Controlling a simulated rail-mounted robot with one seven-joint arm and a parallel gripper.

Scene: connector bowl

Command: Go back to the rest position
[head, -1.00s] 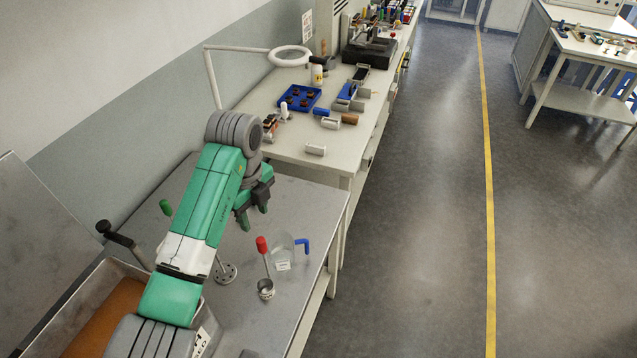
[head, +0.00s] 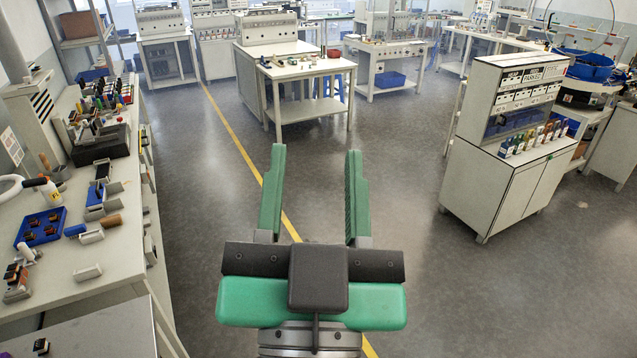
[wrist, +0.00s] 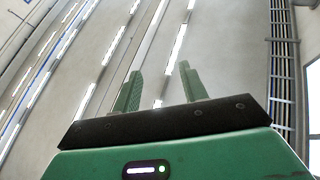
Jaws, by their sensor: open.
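My gripper (head: 313,195) is in the lower middle of the head view, in front of the camera and over the open floor. Its two green fingers stand wide apart with nothing between them. In the wrist view the same fingers (wrist: 160,88) are apart and empty, and behind them are the ceiling and its strip lights.
A long workbench (head: 120,280) with a blue tray (head: 40,228) and several small parts runs along the left. A white cabinet (head: 500,185) stands at the right and a white table (head: 300,70) farther back. The grey floor (head: 410,210) between them is clear.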

